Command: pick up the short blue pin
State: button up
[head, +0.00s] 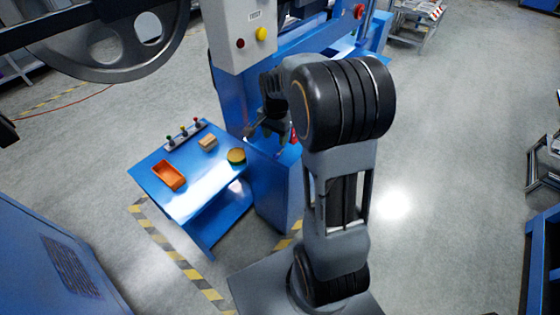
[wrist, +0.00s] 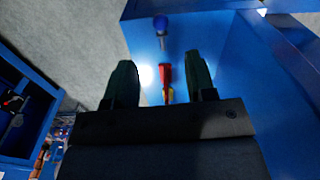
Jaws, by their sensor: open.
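A small pin with a blue head and grey shank (wrist: 161,26) shows in the wrist view, over a blue surface (wrist: 225,70), beyond my fingertips. I take it for the short blue pin. I cannot make it out in the head view, where my arm covers part of that area. My gripper (wrist: 160,64) is open, with its two dark green fingers apart. A red piece (wrist: 165,72) with some yellow at its near end shows between the fingers, and nothing looks gripped. In the head view my gripper (head: 267,138) hangs over the blue machine base.
A blue table (head: 205,190) stands left of the machine. It carries an orange tray (head: 168,176), a tan block (head: 208,142), a round yellowish tin (head: 236,156) and a rack of coloured-topped pins (head: 185,134). A grey control box (head: 240,35) hangs above my gripper.

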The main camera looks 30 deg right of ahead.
aim_at(278, 153)
jog(key=shift+m, duration=0.4)
jog(key=f, duration=0.2)
jog(key=d+f, duration=0.1)
jog(key=f, duration=0.1)
jog(key=shift+w+b, duration=0.3)
jog(key=shift+w, duration=0.1)
jog(key=shift+f+b, duration=0.5)
jog(key=shift+f, duration=2.2)
jog(key=shift+c, duration=0.4)
grip_shut()
